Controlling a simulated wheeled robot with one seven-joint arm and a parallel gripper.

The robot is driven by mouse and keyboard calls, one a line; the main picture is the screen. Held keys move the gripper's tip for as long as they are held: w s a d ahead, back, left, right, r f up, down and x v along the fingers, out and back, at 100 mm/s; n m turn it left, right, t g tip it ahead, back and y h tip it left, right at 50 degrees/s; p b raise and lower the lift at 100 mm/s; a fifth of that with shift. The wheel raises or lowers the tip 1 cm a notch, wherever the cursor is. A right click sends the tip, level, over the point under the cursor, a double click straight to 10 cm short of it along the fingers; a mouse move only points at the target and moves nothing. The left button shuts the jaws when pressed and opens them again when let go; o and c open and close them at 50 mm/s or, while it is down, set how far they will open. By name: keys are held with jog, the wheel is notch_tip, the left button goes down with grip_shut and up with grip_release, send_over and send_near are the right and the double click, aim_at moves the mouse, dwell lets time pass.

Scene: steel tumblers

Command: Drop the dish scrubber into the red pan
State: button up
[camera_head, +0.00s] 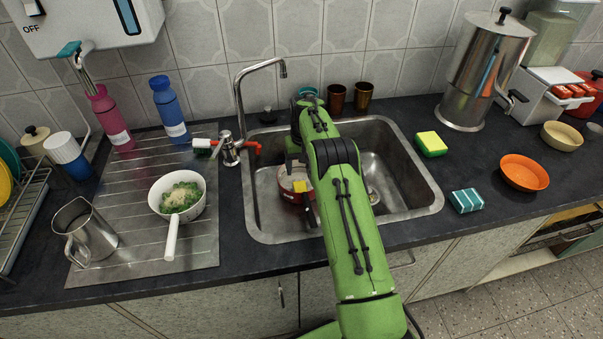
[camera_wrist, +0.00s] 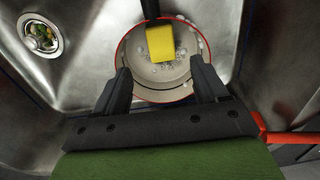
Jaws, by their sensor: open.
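A yellow block-shaped scrubber (camera_wrist: 161,43) lies inside the red-rimmed pan (camera_wrist: 140,88), near the dark pan handle (camera_wrist: 150,9). The pan (camera_head: 285,188) sits in the sink, and the yellow block (camera_head: 299,187) shows in it in the head view too. My gripper (camera_wrist: 160,72) is open above the pan. Its two fingers are apart, with nothing between them, one over each side of the pan. In the head view my gripper (camera_head: 297,165) reaches down into the sink, and my green arm hides part of the basin.
The faucet (camera_head: 239,95) rises behind the basin. A white pan of food (camera_head: 172,226) and a steel pitcher (camera_head: 92,238) stand at left.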

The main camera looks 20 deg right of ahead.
jog(key=s+a+r+t+p, duration=0.1)
jog(key=s+a+r, duration=0.1)
jog(key=r, duration=0.8)
jog(key=s+a+r+p, duration=0.1)
jog(key=s+r, duration=0.1)
jog(key=r, duration=0.7)
jog(key=s+a+r+n+t, duration=0.1)
jog(key=s+a+r, duration=0.3)
jog(key=s+r, duration=0.55)
jog(key=s+a+r+t, duration=0.1)
jog(key=s+a+r, duration=0.1)
jog(key=s, duration=0.4)
jog(key=s+a+r+t, duration=0.1)
jog(key=s, duration=0.6)
jog(key=s+a+f+n+t, duration=0.1)
jog(key=s+f, duration=0.4)
jog(key=s, duration=0.7)
jog(key=shift+s+a, duration=0.3)
jog(key=shift+a, duration=0.1)
notch_tip(320, 180, up, 8)
jog(key=p, duration=0.7)
jog(key=shift+f+p, duration=0.15)
jog(key=shift+p, duration=0.15)
